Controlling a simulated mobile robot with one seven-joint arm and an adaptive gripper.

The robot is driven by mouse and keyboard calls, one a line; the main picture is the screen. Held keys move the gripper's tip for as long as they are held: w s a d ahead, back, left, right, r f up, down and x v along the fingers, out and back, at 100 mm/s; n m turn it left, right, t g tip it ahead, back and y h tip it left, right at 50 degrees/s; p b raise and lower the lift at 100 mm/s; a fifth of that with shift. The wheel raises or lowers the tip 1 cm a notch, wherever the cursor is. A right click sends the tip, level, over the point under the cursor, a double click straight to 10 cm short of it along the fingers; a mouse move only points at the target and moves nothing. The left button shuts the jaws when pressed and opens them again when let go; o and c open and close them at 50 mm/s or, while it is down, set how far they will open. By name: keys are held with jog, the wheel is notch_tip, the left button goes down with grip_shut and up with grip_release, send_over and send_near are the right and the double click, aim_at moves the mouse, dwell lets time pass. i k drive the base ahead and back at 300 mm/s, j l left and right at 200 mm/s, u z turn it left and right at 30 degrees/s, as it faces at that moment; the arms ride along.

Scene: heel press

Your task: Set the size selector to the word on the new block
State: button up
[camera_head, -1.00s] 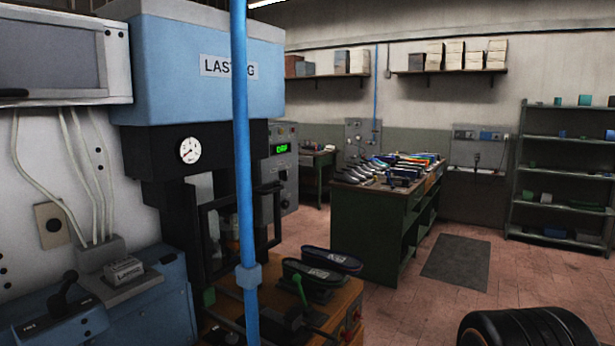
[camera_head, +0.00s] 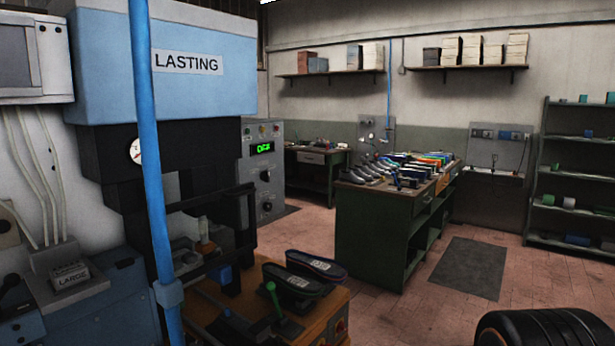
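A grey block (camera_head: 72,277) whose face reads "LARGE" sits in a grey tray on the blue bench at the lower left. A grey control cabinet (camera_head: 249,140) stands behind the blue "LASTING" press, with a lit green display (camera_head: 262,148) whose characters I cannot read surely. Below the display are two dark round knobs, an upper one (camera_head: 265,176) and a lower one (camera_head: 267,206). Their markings are too small to read, and I cannot tell which is the size selector. My gripper is not in view; a dark ribbed part at the lower right may be mine.
The blue "LASTING" press (camera_head: 190,90) and a blue vertical pole (camera_head: 150,180) stand at left. A wooden bench (camera_head: 325,310) with two dark sole-shaped pieces and a green-knobbed lever (camera_head: 275,300) is in front. Floor (camera_head: 400,310) is open right of it, beside a green workbench (camera_head: 375,235).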

aim_at(264, 176)
jog(key=i+l, duration=0.2)
jog(key=l, duration=0.15)
jog(key=i+l, duration=0.25)
jog(key=i+l+u, duration=0.15)
jog(key=i+l, duration=0.55)
